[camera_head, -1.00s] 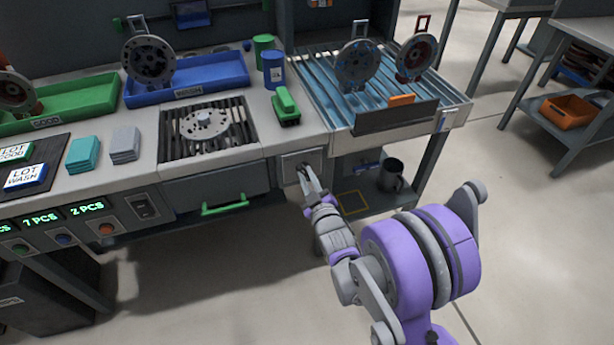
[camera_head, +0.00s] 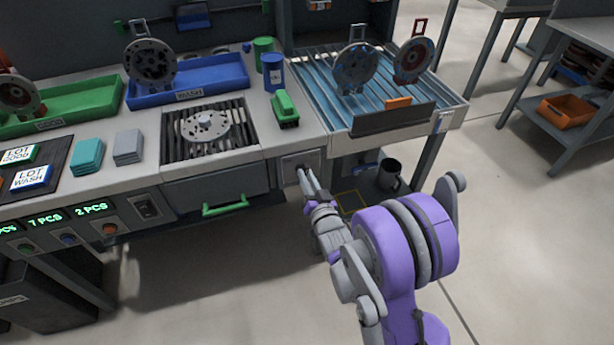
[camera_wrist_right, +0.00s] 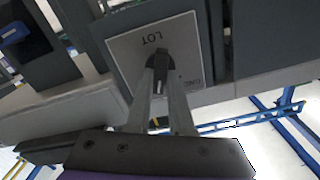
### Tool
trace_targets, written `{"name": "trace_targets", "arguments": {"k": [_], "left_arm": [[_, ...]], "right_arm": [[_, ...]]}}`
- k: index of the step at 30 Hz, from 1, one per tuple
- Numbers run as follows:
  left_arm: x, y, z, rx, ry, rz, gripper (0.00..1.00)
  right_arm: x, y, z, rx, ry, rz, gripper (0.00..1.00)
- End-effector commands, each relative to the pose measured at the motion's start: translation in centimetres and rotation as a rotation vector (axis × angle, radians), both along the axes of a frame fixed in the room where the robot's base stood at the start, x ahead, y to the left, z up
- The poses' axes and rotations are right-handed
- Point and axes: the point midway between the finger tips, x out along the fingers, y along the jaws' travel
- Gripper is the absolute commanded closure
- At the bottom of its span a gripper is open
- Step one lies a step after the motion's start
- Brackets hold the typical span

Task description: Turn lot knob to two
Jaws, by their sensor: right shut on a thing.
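The lot knob (camera_wrist_right: 158,62) is a small dark knob on a light square plate (camera_wrist_right: 120,48) marked LOT, seen in the right wrist view. In the head view the plate (camera_head: 311,158) is on the bench's front face, below the top edge, and the knob is mostly hidden by my fingers. My right gripper (camera_wrist_right: 163,80) is shut on the knob, one finger on each side of it. It also shows in the head view (camera_head: 303,174). The knob's pointer and number marks are too small to read. My left gripper is not in view.
A drawer with a green handle (camera_head: 225,206) is left of the plate.

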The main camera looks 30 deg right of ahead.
Motion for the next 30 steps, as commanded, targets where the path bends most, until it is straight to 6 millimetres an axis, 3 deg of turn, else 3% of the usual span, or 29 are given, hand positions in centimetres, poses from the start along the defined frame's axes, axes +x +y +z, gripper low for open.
{"name": "trace_targets", "arguments": {"k": [15,30], "left_arm": [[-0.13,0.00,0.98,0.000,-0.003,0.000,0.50],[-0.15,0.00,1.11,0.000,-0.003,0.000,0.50]], "right_arm": [[-0.05,-0.10,-0.05,0.336,-0.080,0.000,1.00],[-0.05,-0.11,-0.13,0.405,-0.096,-0.001,1.00]]}}
